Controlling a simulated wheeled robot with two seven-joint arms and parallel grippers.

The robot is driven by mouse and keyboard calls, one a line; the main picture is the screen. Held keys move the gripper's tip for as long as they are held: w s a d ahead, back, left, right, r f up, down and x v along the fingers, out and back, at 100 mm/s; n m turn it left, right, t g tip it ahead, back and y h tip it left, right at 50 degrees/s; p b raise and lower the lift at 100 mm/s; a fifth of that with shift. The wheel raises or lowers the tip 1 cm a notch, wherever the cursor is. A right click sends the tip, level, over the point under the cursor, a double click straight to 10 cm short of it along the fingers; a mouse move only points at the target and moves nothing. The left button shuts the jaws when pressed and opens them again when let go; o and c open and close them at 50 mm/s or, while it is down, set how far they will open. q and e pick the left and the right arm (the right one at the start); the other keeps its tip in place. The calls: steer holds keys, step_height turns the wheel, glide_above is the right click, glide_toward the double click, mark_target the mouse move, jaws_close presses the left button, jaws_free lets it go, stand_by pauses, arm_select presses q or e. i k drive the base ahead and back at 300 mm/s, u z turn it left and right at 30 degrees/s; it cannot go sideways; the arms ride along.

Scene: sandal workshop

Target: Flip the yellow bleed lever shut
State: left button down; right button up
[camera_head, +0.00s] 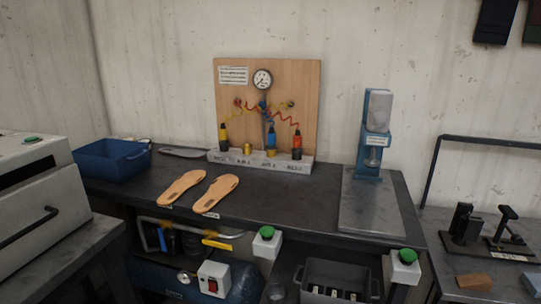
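Neither of my grippers is in view.
The dark workbench (290,205) holds two tan soles (182,188), a blue bin (112,158), a gauge board (300,90) and a blue press (374,130). Boxes with green buttons (267,240) (404,267) stick out at its front. A grey crate (335,271) stands below.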

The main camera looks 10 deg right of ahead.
mark_target(207, 241)
steer(key=z, duration=0.05)
steer(key=k, duration=0.5)
steer(key=u, duration=0.85)
steer(key=i, duration=0.85)
steer(key=z, duration=0.15)
